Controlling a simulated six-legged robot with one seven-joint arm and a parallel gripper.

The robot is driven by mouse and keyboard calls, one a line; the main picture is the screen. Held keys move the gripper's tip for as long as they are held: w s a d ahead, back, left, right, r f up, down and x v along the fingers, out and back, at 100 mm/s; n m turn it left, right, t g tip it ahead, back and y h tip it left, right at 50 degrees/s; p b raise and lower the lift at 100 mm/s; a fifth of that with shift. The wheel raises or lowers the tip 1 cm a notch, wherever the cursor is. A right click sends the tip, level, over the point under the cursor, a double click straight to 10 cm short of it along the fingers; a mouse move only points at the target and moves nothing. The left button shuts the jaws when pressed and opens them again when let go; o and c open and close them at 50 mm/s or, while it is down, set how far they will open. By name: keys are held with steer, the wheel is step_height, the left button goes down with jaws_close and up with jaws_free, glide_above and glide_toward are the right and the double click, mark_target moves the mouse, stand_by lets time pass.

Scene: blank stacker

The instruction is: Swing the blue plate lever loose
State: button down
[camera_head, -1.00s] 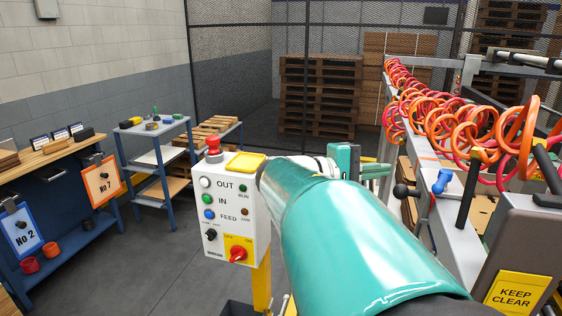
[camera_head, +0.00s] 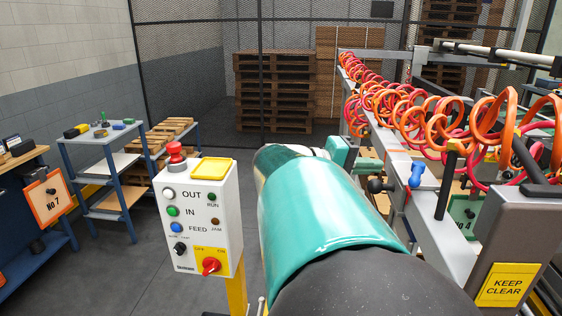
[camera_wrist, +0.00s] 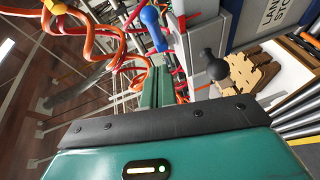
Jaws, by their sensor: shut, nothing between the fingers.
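The blue plate lever (camera_head: 416,175) stands on the grey machine rail, right of my teal arm in the head view. Its blue handle also shows at the top of the wrist view (camera_wrist: 153,25), on a red-edged grey bracket. My gripper (camera_wrist: 157,80) points towards the machine in the wrist view, with its green fingers together and empty. The blue handle appears beyond the fingertips and apart from them. In the head view my arm hides most of the gripper.
A black ball knob (camera_wrist: 214,66) sits close to the right of the fingers. Orange and red coiled hoses (camera_head: 435,115) hang along the machine rail. A control box (camera_head: 200,215) stands left of my arm.

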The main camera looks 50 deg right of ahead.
mark_target(415, 179)
steer(key=s, duration=0.1)
steer(key=s+d, duration=0.1)
steer(key=s, duration=0.1)
steer(key=s+d+f, duration=0.1)
steer(key=s, duration=0.1)
steer(key=shift+s+a, duration=0.2)
steer(key=shift+s, duration=1)
